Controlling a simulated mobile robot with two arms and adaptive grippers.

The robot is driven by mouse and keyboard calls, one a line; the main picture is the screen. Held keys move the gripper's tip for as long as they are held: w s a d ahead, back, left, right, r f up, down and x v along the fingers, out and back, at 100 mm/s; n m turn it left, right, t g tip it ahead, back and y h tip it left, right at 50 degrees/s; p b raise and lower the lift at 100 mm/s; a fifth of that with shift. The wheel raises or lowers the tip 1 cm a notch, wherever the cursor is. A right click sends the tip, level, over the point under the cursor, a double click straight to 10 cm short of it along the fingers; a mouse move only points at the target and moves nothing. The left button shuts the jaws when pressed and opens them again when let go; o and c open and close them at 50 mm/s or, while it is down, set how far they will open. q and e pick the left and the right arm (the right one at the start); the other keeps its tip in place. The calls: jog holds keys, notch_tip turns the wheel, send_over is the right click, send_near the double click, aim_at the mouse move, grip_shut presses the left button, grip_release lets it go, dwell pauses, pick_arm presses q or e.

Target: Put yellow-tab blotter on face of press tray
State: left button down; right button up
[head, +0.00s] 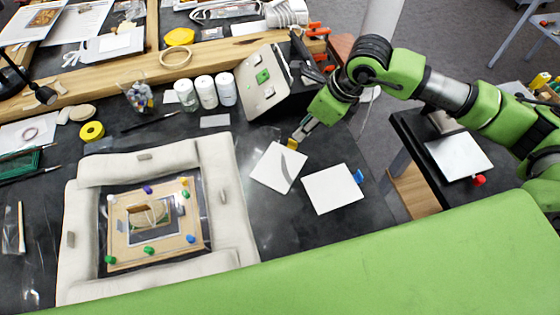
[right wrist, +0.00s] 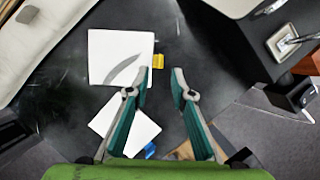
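The yellow-tab blotter (head: 276,170) is a white square lying flat on the dark table, its yellow tab (head: 292,144) at the upper right corner. It also shows in the right wrist view (right wrist: 108,50). My right gripper (head: 299,137) is beside the tab; in the right wrist view its fingers (right wrist: 162,74) are apart with nothing between them, the left fingertip close to the tab. Contact cannot be told. A wooden board (head: 119,258) with coloured pins and a gilt piece lies inside white padded bolsters (head: 239,215). Which thing is the press tray is unclear. My left gripper is out of view.
A blue-tab white square (head: 330,192) lies close to the right of the blotter. A red-tab one (head: 455,160) lies on a black side table. A tilted pale panel (head: 257,95) and white jars (head: 207,92) stand behind. Table between bolsters and blotter is narrow.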

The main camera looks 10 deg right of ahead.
aim_at(293, 141)
jog(key=shift+x, duration=0.75)
jog(key=shift+a+f+p, duration=0.15)
jog(key=shift+f+p, duration=0.05)
jog(key=shift+p, duration=0.15)
jog(key=p+x, duration=0.1)
jog(key=x, duration=0.2)
jog(key=shift+w+f+p, duration=0.1)
jog(key=shift+f+p, duration=0.2)
jog(key=shift+p, duration=0.1)
jog(key=shift+w+a+f, duration=0.15)
jog(key=shift+w+f, duration=0.05)
jog(key=shift+f, duration=0.35)
grip_shut()
